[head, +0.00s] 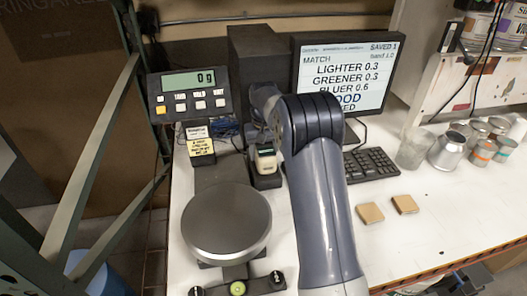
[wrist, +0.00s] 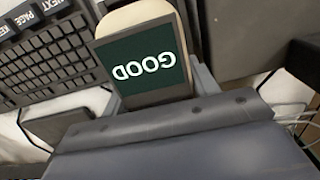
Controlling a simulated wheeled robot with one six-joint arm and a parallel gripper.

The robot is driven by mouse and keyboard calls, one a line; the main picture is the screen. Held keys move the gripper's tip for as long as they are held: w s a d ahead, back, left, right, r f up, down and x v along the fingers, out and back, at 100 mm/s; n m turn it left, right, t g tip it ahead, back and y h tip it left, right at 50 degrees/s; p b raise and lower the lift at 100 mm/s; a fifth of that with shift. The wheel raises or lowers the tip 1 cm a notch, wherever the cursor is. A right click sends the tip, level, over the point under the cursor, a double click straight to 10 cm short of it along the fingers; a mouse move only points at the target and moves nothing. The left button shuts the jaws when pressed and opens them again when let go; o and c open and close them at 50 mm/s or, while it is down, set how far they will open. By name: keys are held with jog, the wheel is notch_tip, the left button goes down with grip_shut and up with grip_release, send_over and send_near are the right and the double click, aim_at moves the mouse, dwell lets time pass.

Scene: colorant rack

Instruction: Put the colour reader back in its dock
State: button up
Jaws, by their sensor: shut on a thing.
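The colour reader (head: 264,159) is a small cream device with a dark screen. In the head view it is upright at the black dock (head: 267,181), between the scale display and the keyboard. Its lower end meets the dock, but I cannot tell whether it is fully seated. In the wrist view the reader (wrist: 143,62) is close up, its screen reading GOOD upside down. My gripper (wrist: 157,104) is shut on the reader.
The round scale plate (head: 227,222) is in front left of the dock, with the scale display (head: 190,92) behind. The monitor (head: 345,75) and keyboard (head: 368,163) are to the right. Two tan cards (head: 370,213), a glass beaker (head: 413,149) and several cans are further right.

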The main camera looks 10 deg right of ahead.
jog(key=shift+f, duration=0.2)
jog(key=shift+f, duration=0.15)
jog(key=o, duration=1.6)
notch_tip(320, 180, up, 12)
jog(key=shift+r+b, duration=0.1)
jog(key=shift+b, duration=0.4)
